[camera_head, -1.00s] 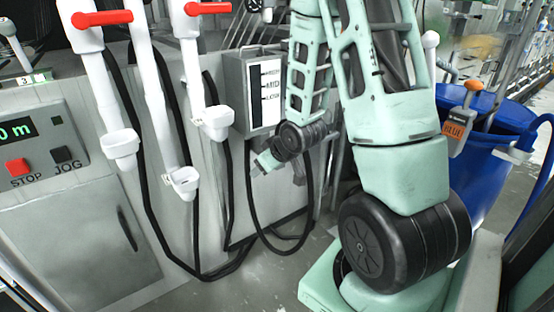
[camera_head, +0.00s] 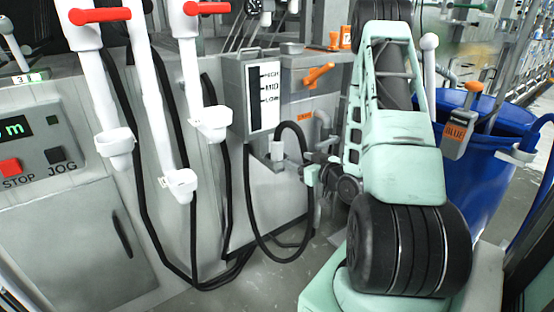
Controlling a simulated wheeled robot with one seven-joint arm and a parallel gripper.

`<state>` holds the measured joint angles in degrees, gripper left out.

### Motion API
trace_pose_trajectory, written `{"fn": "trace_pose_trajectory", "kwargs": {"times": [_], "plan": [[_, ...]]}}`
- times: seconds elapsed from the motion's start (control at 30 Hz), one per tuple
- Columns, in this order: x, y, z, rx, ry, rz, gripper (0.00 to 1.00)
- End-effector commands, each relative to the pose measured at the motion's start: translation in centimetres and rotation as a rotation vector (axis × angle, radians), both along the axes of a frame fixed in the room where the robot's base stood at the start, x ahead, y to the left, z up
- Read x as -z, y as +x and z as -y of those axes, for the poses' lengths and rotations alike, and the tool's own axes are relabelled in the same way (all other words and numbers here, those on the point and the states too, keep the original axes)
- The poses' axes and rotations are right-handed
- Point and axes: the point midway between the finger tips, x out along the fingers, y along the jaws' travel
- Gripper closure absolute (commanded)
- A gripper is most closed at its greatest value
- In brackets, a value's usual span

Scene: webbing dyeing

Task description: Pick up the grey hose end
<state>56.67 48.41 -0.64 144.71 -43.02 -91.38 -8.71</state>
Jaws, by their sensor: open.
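The grey hose end (camera_head: 277,151) is a short pale grey piece beside the level gauge box. A black hose (camera_head: 251,215) hangs in a loop below and around it. My gripper (camera_head: 309,174) is open, just right of and slightly lower than the hose end, pointing left. A gap seems to show between them, but the fingers are small and partly blend with the pipes behind. Nothing shows between the fingers.
A grey level gauge box (camera_head: 258,95) stands behind, with an orange valve handle (camera_head: 319,75) to its right. White spouts (camera_head: 211,125) hang at left. A blue barrel (camera_head: 483,150) stands at right. The control panel (camera_head: 35,145) is at far left.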

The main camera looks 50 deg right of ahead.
Motion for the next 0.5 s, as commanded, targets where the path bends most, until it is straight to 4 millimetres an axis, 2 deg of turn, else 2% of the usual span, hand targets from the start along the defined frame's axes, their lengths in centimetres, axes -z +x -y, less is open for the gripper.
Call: {"fn": "trace_pose_trajectory", "kwargs": {"times": [0.03, 0.3, 0.5], "plan": [[0.0, 1.2, 0.2, -0.005, 0.000, 0.002, 0.38], [0.8, 6.4, 1.4, -0.004, 0.000, 0.001, 0.38], [1.1, 8.4, 1.9, -0.002, 0.001, -0.001, 0.38]]}}
